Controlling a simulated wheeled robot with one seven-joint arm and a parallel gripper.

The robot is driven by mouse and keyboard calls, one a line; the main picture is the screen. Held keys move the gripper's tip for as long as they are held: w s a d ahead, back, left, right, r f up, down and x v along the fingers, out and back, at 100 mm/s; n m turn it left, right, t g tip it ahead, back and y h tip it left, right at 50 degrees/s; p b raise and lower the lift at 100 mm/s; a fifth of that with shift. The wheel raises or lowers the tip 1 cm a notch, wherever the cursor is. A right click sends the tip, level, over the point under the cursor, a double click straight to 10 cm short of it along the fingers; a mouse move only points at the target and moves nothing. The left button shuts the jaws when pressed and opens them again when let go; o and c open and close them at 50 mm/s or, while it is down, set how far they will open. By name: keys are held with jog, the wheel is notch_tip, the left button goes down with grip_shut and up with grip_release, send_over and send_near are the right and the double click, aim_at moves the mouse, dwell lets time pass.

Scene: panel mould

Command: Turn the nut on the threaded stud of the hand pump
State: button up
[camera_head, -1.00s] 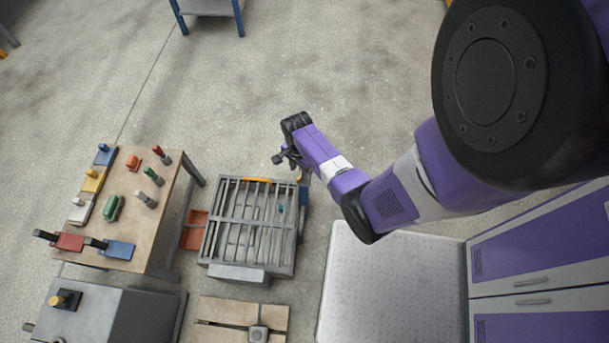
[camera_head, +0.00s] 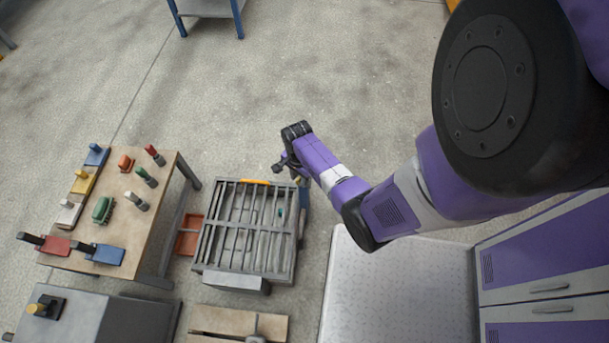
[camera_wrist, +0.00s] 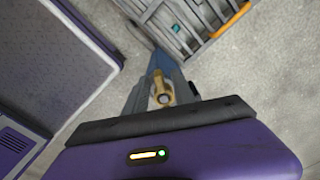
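The hand pump's blue body (camera_head: 304,194) stands at the right side of the grey barred frame, mostly under my gripper (camera_head: 295,173). In the wrist view the blue pump part (camera_wrist: 158,62) runs away behind the fingers. A brass nut (camera_wrist: 162,93) with a round stud end sits between the two grey fingers of my gripper (camera_wrist: 159,84), close to the palm. The fingers lie at either side of the nut. I cannot tell whether they touch it. In the head view the nut is too small to make out clearly.
The grey barred mould frame (camera_head: 207,238) stands left of the pump. A wooden table (camera_head: 150,222) with coloured tools is further left. A pale textured platform (camera_head: 395,300) and purple cabinets (camera_head: 540,250) lie to the right.

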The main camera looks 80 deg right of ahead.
grip_shut()
jog(key=shift+s+a+r+n+p, duration=0.15)
jog(key=shift+n+p, duration=0.2)
jog(key=shift+n, duration=0.2)
jog(key=shift+s+n+p, duration=0.1)
jog(key=shift+n+p, duration=0.2)
jog(key=shift+n, duration=0.25)
jog(key=shift+s+n, duration=0.1)
jog(key=shift+n, duration=0.5)
jog(key=shift+s+n+p, duration=0.15)
jog(key=shift+n+p, duration=0.3)
jog(key=shift+n, duration=0.15)
jog(key=shift+s+n, duration=0.25)
jog(key=shift+n, duration=0.75)
jog(key=shift+p, duration=0.35)
notch_tip(320, 180, up, 7)
jog(key=p, duration=0.6)
jog(key=shift+p, duration=0.3)
